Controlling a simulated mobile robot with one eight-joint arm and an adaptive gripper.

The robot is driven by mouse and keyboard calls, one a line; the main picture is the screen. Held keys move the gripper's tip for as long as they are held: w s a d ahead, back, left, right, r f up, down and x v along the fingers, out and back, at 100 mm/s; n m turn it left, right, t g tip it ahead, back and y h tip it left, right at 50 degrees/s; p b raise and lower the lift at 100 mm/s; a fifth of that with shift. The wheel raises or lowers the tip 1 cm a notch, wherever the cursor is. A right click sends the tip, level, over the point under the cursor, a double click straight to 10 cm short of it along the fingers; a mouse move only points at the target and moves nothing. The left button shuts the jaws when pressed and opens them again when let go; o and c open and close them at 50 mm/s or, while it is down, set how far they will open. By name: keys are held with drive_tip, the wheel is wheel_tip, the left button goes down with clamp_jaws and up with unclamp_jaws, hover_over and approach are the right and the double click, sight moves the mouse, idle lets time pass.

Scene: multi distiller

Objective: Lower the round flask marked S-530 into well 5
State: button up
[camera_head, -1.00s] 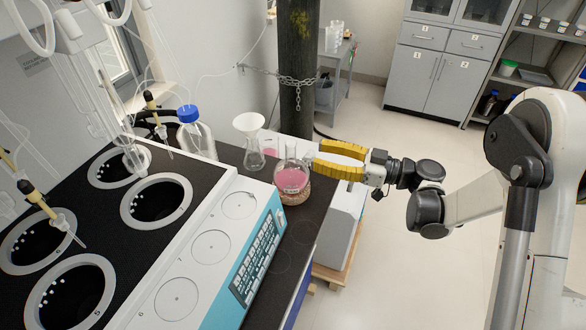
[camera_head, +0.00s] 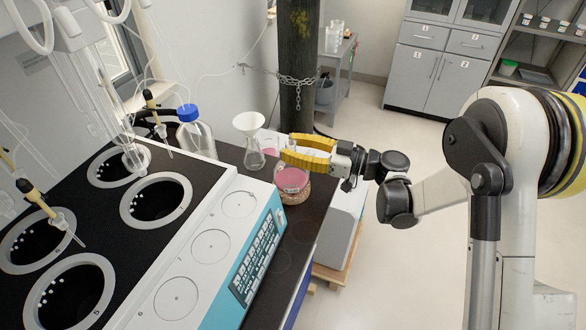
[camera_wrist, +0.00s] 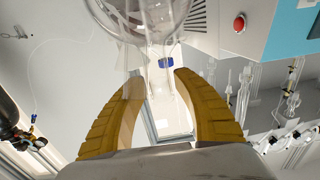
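A round flask (camera_head: 292,180) with pink liquid stands on a ring on the dark bench, right of the distiller. The number on it cannot be read. My gripper (camera_head: 290,148) has yellow fingers and is at the flask's neck, coming from the right. In the wrist view the clear neck (camera_wrist: 160,45) shows at and between the fingertips (camera_wrist: 160,75), which are apart. The flask's upper neck is partly hidden by the fingers in the head view. The distiller's dark wells have white rims; the front one (camera_head: 108,275) has a small mark that looks like 5. Its opening looks empty.
Behind the flask stand a conical flask with a white funnel (camera_head: 250,124) and a blue-capped bottle (camera_head: 196,135). The distiller's control panel (camera_head: 262,255) is close in front. Glass tubes and yellow-topped droppers (camera_head: 38,200) hang above the wells.

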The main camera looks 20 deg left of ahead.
clamp_jaws()
drive_tip(key=shift+r, duration=0.15)
drive_tip(key=shift+r+p, duration=0.75)
drive_tip(key=shift+r, duration=0.65)
drive_tip(key=shift+w, duration=0.1)
